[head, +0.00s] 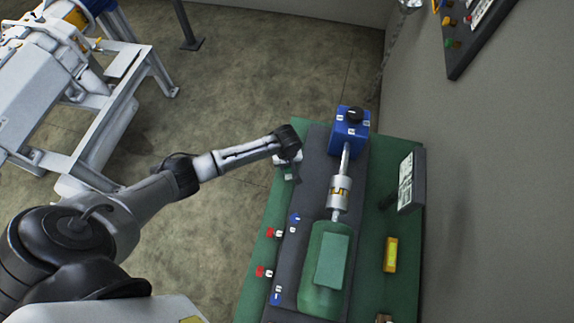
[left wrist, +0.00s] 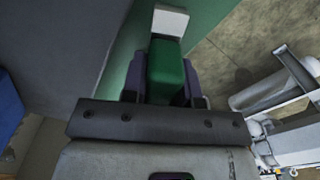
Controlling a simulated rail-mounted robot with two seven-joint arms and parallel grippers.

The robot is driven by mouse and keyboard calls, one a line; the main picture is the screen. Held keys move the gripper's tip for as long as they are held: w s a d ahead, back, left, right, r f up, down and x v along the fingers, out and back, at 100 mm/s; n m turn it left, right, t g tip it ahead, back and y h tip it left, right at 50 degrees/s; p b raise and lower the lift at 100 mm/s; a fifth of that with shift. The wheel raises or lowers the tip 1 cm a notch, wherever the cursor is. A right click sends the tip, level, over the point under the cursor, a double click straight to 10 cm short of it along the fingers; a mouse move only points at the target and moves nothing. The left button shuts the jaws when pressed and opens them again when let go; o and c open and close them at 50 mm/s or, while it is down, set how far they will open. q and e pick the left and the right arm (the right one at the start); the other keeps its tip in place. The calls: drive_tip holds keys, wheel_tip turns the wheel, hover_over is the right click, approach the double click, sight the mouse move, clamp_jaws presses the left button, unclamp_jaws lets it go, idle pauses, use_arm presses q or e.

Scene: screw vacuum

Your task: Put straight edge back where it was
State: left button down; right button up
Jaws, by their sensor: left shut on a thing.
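My left gripper (head: 289,162) is at the left edge of the green bench, beside the upper end of the dark bed. In the left wrist view its fingers (left wrist: 165,84) are shut on a green block with a pale end (left wrist: 168,70), which seems to be the straight edge. The block points away from the wrist, over or against the green bench top. I cannot tell whether it touches the bench. In the head view the arm's end hides most of it. My right gripper is not in view.
The green bench (head: 405,147) carries a dark bed with a blue unit (head: 349,133), a metal coupling (head: 340,192) and a green motor-like body (head: 326,266). A small panel (head: 406,182) and a yellow item (head: 390,254) stand to the right. Red and blue knobs line the left.

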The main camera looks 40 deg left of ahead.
use_arm(q)
drive_tip(key=shift+f, duration=0.7)
drive_tip(key=shift+f, duration=0.15)
drive_tip(key=c, duration=0.9)
unclamp_jaws()
